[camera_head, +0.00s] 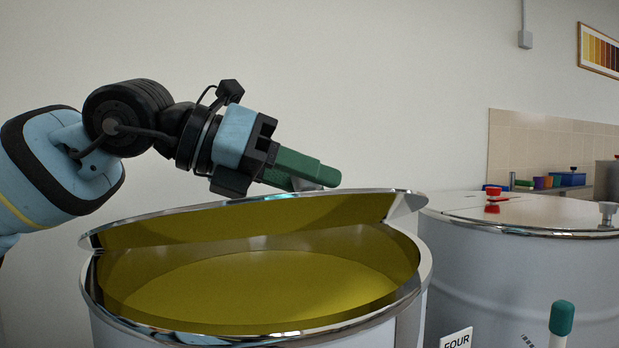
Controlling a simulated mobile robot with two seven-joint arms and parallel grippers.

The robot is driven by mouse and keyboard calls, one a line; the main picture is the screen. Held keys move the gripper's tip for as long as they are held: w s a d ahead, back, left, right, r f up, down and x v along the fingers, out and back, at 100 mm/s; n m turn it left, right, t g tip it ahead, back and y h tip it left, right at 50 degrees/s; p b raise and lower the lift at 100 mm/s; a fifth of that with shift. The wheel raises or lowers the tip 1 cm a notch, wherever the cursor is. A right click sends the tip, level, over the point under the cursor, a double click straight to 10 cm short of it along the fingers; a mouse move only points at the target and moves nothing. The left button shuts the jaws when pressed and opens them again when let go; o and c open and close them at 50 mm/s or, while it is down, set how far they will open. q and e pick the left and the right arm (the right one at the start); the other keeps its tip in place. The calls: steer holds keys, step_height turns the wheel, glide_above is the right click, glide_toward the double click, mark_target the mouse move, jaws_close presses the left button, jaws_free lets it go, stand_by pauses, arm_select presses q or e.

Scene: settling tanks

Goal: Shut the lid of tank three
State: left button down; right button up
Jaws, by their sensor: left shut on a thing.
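The near tank (135,331) is a wide steel drum with a shiny rim and golden-yellow liquid inside. No label shows on it; I cannot read its number. Its lid (250,220) is tilted partly open, with its underside facing me and a gap above the near rim. My left gripper (312,180), with green fingers, is above the lid's upper edge. It is shut on what looks like the lid's small grey handle (326,186), mostly hidden by the fingers. My right gripper is not in view.
A second steel tank (500,262) stands close on the right, its lid lying flat, with a red fitting (492,190) and a grey knob (607,210). A "FOUR" label (456,340) shows low between the tanks. A green-topped white post (561,320) stands at front right.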

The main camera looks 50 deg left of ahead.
arm_select(q)
step_height(320, 180, down, 10)
steer(key=d+m+y+b, duration=0.2)
steer(key=d+m+b, duration=0.1)
steer(key=b, duration=0.7)
steer(key=shift+s+r, duration=0.25)
steer(key=shift+s, duration=0.15)
steer(key=shift+f, duration=0.1)
steer(key=c, duration=1.4)
jaws_free()
steer(key=shift+c, duration=0.2)
steer(key=o, duration=0.4)
steer(key=shift+o, duration=0.2)
steer(key=v, duration=0.8)
steer(key=shift+f, duration=0.1)
